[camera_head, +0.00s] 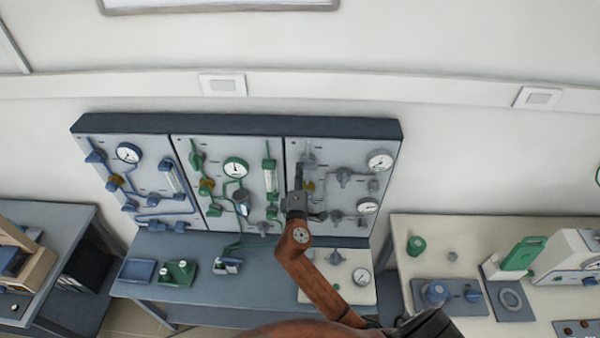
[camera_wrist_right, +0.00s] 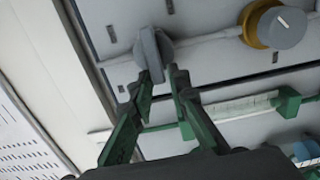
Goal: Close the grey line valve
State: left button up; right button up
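The grey line panel (camera_head: 330,160) is the right-hand one of three wall panels, with grey pipes, knobs and gauges. My right gripper (camera_head: 297,188) is in front of its left edge and hides part of it. In the right wrist view, a grey valve knob (camera_wrist_right: 151,48) sits on a grey pipe just ahead of my right gripper (camera_wrist_right: 160,82). The two fingers are apart, and the lower end of the knob's handle lies at the gap between the fingertips. I cannot tell whether they touch it. My left gripper is not in view.
A yellow-collared grey regulator (camera_wrist_right: 278,27) is beside the knob. The green line panel (camera_head: 222,165) and the blue line panel (camera_head: 140,205) stand to the left. A blue bench (camera_head: 205,255) is below, and a pale table (camera_head: 470,235) with equipment is at right.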

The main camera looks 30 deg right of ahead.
jog(key=shift+o, duration=1.3)
jog(key=v, duration=1.2)
jog(key=shift+s, duration=0.1)
